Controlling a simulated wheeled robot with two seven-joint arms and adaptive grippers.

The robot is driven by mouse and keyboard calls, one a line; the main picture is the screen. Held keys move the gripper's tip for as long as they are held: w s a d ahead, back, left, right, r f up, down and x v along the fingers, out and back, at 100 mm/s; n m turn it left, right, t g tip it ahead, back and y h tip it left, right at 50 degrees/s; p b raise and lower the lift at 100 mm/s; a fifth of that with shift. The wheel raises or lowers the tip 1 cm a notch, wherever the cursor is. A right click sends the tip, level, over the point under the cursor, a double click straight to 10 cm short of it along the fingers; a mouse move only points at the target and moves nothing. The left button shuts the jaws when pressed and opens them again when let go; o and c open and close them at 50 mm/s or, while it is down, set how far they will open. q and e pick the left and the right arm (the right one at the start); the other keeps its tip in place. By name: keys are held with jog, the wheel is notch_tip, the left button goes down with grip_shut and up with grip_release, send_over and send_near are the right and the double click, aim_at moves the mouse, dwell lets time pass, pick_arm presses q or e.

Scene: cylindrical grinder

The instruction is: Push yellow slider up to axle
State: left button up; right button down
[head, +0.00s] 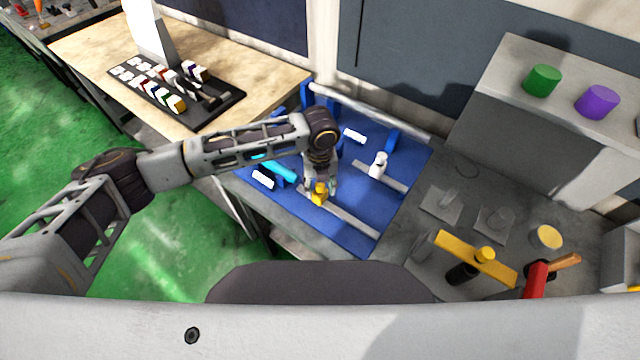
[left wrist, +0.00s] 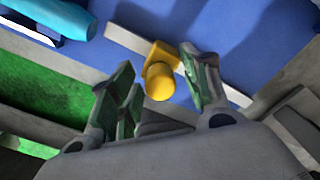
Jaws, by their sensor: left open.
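The yellow slider (head: 319,193) sits on a light grey rail (head: 352,218) on the blue bed of the grinder. In the left wrist view the slider (left wrist: 160,80) shows a round knob facing the camera. My left gripper (head: 321,186) is over the slider. In the left wrist view its open fingers (left wrist: 158,85) stand on either side of the knob; contact cannot be told. A cyan cylinder (head: 278,171), perhaps the axle, lies left of the slider, and also shows in the left wrist view (left wrist: 55,15). My right gripper is not in view.
A white slider (head: 378,165) stands on another rail behind. White blocks (head: 263,180) and blue supports (head: 391,141) are nearby. To the right, a grey bench holds a yellow bar (head: 474,258) and a red-headed tool (head: 536,279). The blue bed right of the gripper is mostly clear.

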pick_arm(q)
grip_shut()
jog(key=shift+a, duration=0.1)
dwell(0.3)
jog(key=w+a+p, duration=0.1)
jog(key=w+a, duration=0.1)
jog(key=w+a+p, duration=0.1)
jog(key=w+a, duration=0.1)
jog(key=a, duration=0.1)
jog(key=shift+a, duration=0.1)
jog(key=shift+w+a, duration=0.2)
jog(key=shift+a, duration=0.1)
grip_release()
jog(key=shift+a, duration=0.1)
